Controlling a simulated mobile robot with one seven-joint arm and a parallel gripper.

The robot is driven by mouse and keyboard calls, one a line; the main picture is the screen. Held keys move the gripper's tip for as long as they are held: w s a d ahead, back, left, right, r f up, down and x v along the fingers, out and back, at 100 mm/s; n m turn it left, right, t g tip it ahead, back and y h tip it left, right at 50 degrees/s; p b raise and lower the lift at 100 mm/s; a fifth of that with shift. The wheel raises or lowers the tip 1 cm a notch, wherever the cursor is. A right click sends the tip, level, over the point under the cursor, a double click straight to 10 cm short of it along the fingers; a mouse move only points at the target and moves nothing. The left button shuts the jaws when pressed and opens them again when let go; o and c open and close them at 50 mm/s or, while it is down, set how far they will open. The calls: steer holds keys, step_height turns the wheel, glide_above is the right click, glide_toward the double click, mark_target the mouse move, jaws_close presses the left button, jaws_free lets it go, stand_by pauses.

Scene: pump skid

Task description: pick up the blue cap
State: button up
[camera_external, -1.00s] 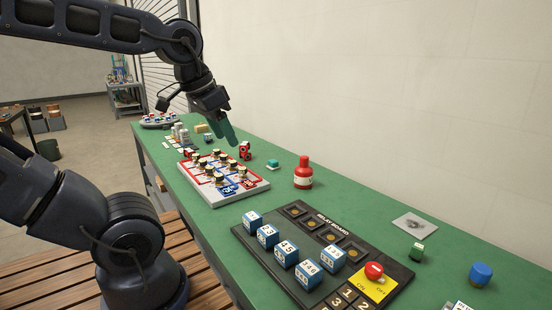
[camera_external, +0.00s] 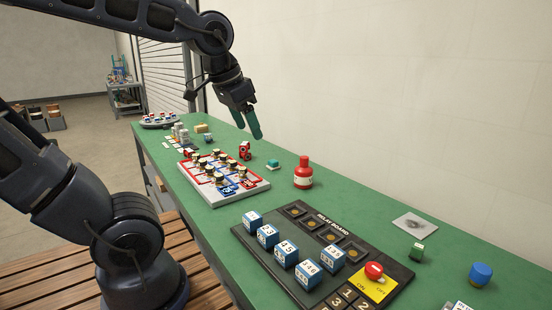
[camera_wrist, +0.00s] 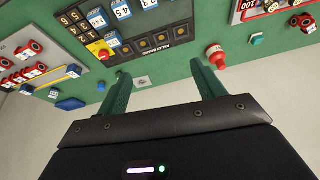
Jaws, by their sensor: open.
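My gripper (camera_external: 254,124) is above the bench near the wall, far to the left of the cap. Its two green fingers also show in the wrist view (camera_wrist: 159,68), apart with nothing between them.
The relay board (camera_external: 325,232) with blue numbered blocks and a red button (camera_external: 374,270) lies between. A valve tray (camera_external: 258,189) sits left.

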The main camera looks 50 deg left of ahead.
steer(key=w+d+m, duration=0.1)
steer(key=w+d, duration=0.3)
steer(key=w, duration=0.3)
steer(key=w+d+m, duration=0.1)
steer(key=w+d, duration=0.2)
steer(key=w, duration=0.4)
steer(key=m+g+h, duration=0.1)
steer(key=m+h, duration=0.3)
steer(key=m, duration=0.2)
glide_above(483, 268)
steer(key=s+a, duration=0.2)
step_height(483, 268, down, 29)
steer(key=x, duration=0.9)
steer(key=shift+s+f, duration=0.15)
steer(key=shift+f, duration=0.3)
steer(key=c, duration=1.1)
